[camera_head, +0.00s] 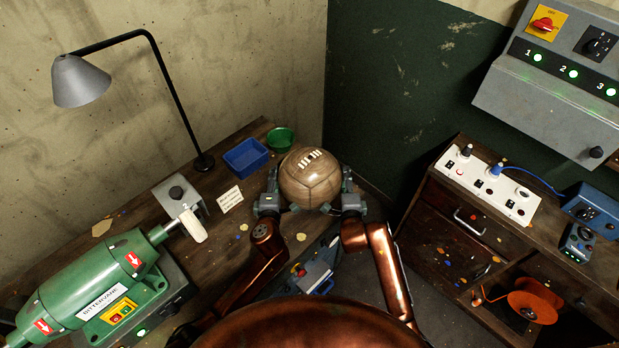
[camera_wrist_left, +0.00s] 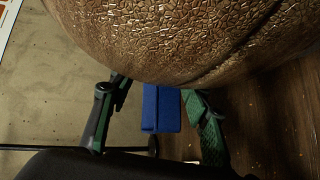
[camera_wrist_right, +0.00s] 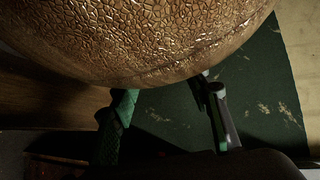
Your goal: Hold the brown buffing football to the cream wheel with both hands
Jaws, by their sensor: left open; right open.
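The brown football (camera_head: 310,180), with white laces on top, is between my two grippers in the head view, over the right end of the bench. My left gripper (camera_head: 272,192) is at its left side and my right gripper (camera_head: 348,190) at its right side, both with open fingers. The cracked leather fills the top of the left wrist view (camera_wrist_left: 190,35) and the right wrist view (camera_wrist_right: 130,40). Exact finger contact is hidden behind the ball. The cream wheel (camera_head: 193,226) sits on the green buffing machine (camera_head: 95,290), left of the ball and apart from it.
A blue tray (camera_head: 246,156) and a green bowl (camera_head: 280,138) stand behind the ball. A black lamp (camera_head: 140,75) rises at the back. A drawer cabinet (camera_head: 470,225) stands at the right.

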